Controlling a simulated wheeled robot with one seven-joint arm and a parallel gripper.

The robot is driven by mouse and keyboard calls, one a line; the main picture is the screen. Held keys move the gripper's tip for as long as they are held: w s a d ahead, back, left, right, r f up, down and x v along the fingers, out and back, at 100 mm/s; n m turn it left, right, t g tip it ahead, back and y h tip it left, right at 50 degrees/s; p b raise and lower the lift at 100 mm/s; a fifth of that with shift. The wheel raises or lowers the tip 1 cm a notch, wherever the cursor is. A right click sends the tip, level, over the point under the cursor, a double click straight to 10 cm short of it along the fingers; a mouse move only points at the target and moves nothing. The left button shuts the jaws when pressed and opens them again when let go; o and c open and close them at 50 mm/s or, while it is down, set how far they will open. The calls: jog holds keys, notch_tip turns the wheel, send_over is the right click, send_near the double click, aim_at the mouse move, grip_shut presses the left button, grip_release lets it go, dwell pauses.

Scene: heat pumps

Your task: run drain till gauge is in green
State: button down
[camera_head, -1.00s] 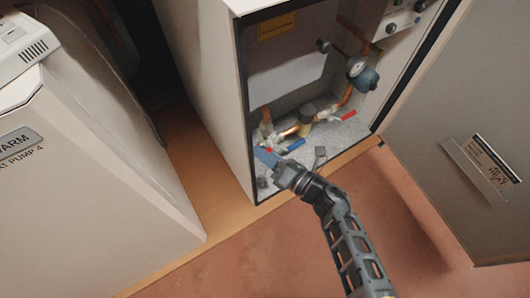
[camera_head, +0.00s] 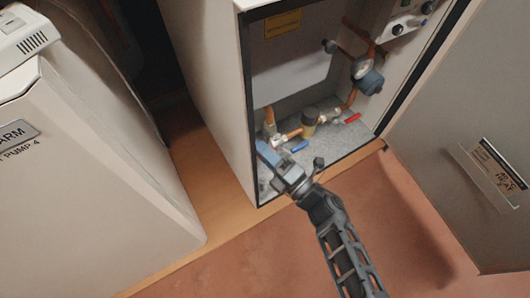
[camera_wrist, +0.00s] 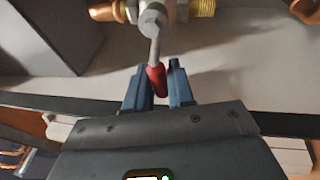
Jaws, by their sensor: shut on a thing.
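The heat pump cabinet (camera_head: 247,110) stands open. In its lower part are copper pipes and valves. A round gauge (camera_head: 360,69) sits on the pipework at the right; its face is too small to read. My gripper (camera_head: 266,152) reaches into the cabinet's lower left. In the wrist view, my gripper (camera_wrist: 158,92) is shut on a red valve handle (camera_wrist: 156,78), whose metal lever runs up to a valve body (camera_wrist: 153,18). That handle is hidden in the head view. A blue handle (camera_head: 300,146) and another red handle (camera_head: 352,118) are to the right, apart from the gripper.
The open cabinet door (camera_head: 450,130) stands at the right, with a label holder on it. Another heat pump (camera_head: 90,170) stands at the left. The cabinet's left wall is close to my gripper. The reddish floor (camera_head: 230,265) in front is clear.

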jog(key=shift+r+m, duration=0.15)
jog(key=shift+m, duration=0.35)
jog(key=c, duration=1.1)
grip_release()
jog(key=shift+d, duration=0.1)
jog(key=p+v, duration=0.1)
jog(key=v, duration=0.6)
jog(key=shift+s+d+p, duration=0.2)
jog(key=shift+s+p, duration=0.05)
jog(key=shift+p, duration=0.1)
